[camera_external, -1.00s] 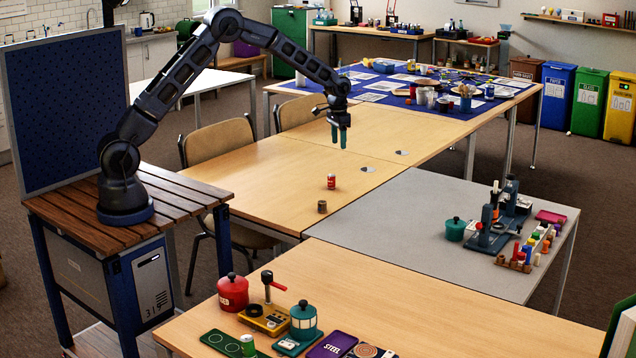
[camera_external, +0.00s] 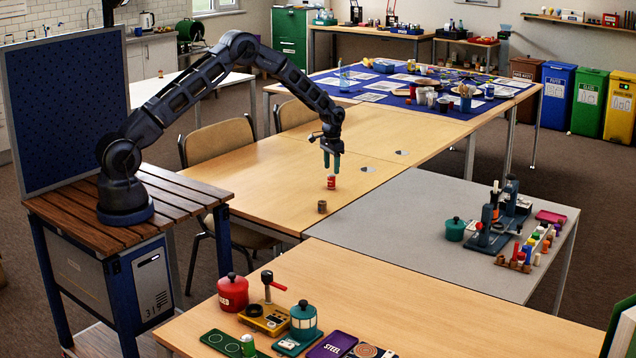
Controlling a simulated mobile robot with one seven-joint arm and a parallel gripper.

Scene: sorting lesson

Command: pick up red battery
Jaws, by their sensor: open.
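The red battery (camera_external: 331,183) stands upright on the light wood table, a small red cylinder with a pale marking. Nothing is held between the fingers.
A small brown cylinder (camera_external: 322,206) stands on the wood table just in front of the battery. The grey table (camera_external: 400,225) adjoins at the right, with a teal pot (camera_external: 455,230) on it. The wood around the battery is otherwise clear.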

